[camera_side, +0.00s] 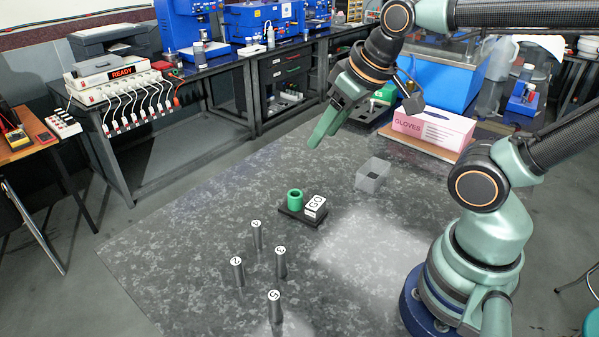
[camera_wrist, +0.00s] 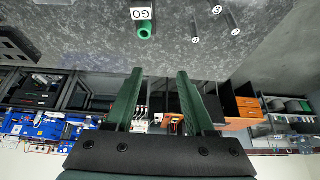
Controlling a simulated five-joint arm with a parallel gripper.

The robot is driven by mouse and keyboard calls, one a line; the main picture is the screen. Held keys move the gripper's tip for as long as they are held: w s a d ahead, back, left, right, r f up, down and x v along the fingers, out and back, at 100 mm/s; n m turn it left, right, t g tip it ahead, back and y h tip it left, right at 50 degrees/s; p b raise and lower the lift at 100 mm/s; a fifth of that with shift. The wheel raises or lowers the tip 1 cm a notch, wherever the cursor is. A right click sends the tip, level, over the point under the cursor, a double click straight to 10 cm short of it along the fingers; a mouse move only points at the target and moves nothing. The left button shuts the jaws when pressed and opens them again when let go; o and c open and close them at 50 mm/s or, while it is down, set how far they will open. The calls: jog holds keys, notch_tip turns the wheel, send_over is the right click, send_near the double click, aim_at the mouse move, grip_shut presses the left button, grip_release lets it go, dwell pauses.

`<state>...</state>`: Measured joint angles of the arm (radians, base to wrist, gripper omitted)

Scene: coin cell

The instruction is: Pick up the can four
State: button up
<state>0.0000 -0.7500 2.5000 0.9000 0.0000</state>
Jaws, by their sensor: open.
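Several slim dark cans with white numbered tops stand upright on the grey speckled table. The rearmost can (camera_side: 256,236) carries a turned number that may be a four, but I cannot read it surely. The others are a can at left (camera_side: 238,273), one at right (camera_side: 281,264) and a front one marked 5 (camera_side: 275,308). My gripper (camera_side: 320,138) is open and empty, high above the table, behind and to the right of the cans. Its two green fingers are apart in the wrist view (camera_wrist: 160,73).
A green ring-shaped holder (camera_side: 295,202) stands on a dark base beside a white GO block (camera_side: 315,207), between the cans and a clear open box (camera_side: 371,176). A pink gloves box (camera_side: 433,130) stands at the back right. The table left of the cans is clear.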

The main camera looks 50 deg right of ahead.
jog(key=shift+o, duration=0.5)
